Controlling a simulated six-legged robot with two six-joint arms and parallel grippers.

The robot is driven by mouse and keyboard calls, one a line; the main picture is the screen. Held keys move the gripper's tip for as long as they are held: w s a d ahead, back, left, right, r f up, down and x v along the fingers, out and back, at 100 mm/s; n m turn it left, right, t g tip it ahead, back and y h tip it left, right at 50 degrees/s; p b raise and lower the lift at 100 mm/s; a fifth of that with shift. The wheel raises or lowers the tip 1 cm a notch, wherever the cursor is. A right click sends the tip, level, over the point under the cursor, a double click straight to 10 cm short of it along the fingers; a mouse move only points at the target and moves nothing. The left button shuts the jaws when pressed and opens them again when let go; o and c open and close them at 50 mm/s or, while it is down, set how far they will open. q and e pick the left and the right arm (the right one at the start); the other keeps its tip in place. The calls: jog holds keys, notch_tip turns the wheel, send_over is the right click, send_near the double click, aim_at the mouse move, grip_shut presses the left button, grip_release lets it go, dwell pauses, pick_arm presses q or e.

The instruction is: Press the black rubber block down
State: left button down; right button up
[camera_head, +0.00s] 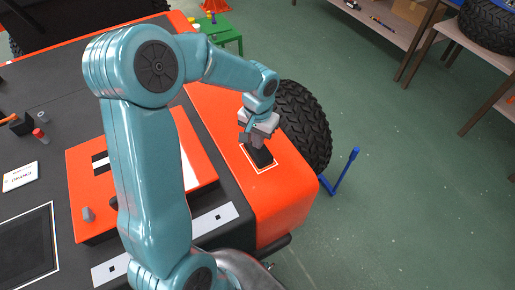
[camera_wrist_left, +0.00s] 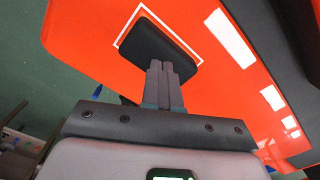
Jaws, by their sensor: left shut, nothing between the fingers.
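The black rubber block (camera_head: 263,158) lies inside a white outline on the orange fender of the cart, beside a big black tire. It also shows in the left wrist view (camera_wrist_left: 155,38) as a dark rounded slab. My left gripper (camera_head: 256,146) is shut and empty, with its fingertips at the near edge of the block. In the left wrist view the closed fingers (camera_wrist_left: 159,68) overlap the block's lower edge. I cannot tell whether they touch it. My right gripper is not in view.
The black tire (camera_head: 303,125) stands right of the fender, with a blue lever (camera_head: 345,170) near it. An orange panel (camera_head: 85,185), a white card (camera_head: 20,177) and a red-capped small item (camera_head: 40,134) are on the dark cart top at left. Shelves stand at upper right.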

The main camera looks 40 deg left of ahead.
pick_arm(q)
jog(key=shift+f+b, duration=0.45)
jog(key=shift+f, duration=0.2)
jog(key=shift+s+d+f, duration=0.1)
dwell(1.5)
notch_tip(320, 180, up, 8)
jog(key=p, duration=0.5)
jog(key=shift+p, duration=0.4)
dwell(0.3)
